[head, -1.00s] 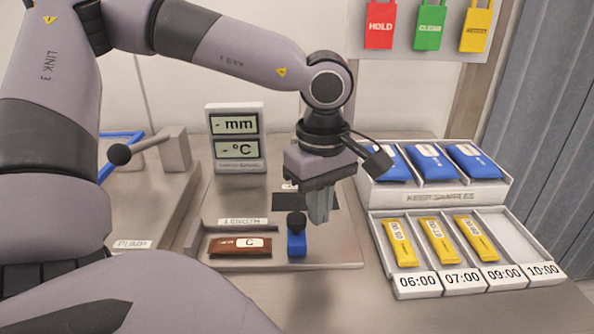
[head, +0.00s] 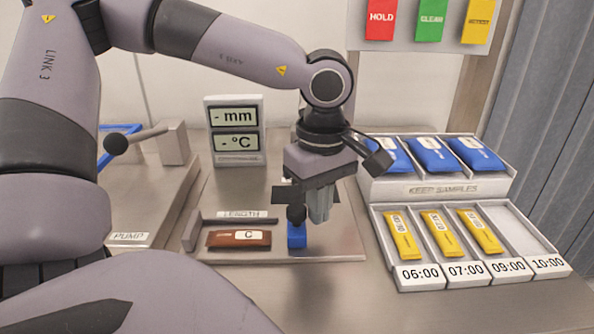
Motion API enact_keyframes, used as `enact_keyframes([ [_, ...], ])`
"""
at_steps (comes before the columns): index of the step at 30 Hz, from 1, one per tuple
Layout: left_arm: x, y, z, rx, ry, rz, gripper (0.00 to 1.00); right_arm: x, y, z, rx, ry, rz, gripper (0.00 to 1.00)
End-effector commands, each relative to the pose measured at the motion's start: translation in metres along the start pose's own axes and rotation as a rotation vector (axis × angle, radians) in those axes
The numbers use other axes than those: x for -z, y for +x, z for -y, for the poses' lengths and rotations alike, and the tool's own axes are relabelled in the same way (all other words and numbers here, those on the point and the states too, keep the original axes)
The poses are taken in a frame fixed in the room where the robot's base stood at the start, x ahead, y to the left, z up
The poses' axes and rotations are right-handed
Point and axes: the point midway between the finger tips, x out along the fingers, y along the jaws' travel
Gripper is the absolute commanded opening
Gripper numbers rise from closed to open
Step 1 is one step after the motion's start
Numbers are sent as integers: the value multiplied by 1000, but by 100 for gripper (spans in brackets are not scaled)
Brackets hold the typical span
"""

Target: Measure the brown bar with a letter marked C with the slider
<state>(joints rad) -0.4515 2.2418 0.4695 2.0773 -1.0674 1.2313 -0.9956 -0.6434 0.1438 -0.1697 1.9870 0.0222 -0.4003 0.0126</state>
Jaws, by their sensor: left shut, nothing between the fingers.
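The brown bar marked C (head: 226,241) lies flat in the length gauge, just in front of its LENGTH label (head: 240,214). The blue slider (head: 297,237) with a dark knob (head: 296,213) stands to the right of the bar, with a small gap between them. My left gripper (head: 319,217) points down just right of the slider's knob. It is shut and empty; whether it touches the knob I cannot tell. The display (head: 234,131) behind the gauge shows "- mm" and "- °C". My right gripper does not show.
A rack with blue packets (head: 438,155) labelled KEEP SAMPLES stands to the right. In front of it is a tray of yellow packets with time labels (head: 420,276); its last slot is empty. A pump lever (head: 140,139) is at left.

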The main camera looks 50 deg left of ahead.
Motion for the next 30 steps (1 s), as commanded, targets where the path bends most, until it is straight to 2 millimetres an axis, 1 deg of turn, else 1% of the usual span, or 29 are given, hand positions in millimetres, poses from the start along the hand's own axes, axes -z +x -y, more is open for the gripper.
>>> enact_keyframes([
  [30, 10, 0, 17, 0, 0, 0, 0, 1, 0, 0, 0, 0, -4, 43],
])
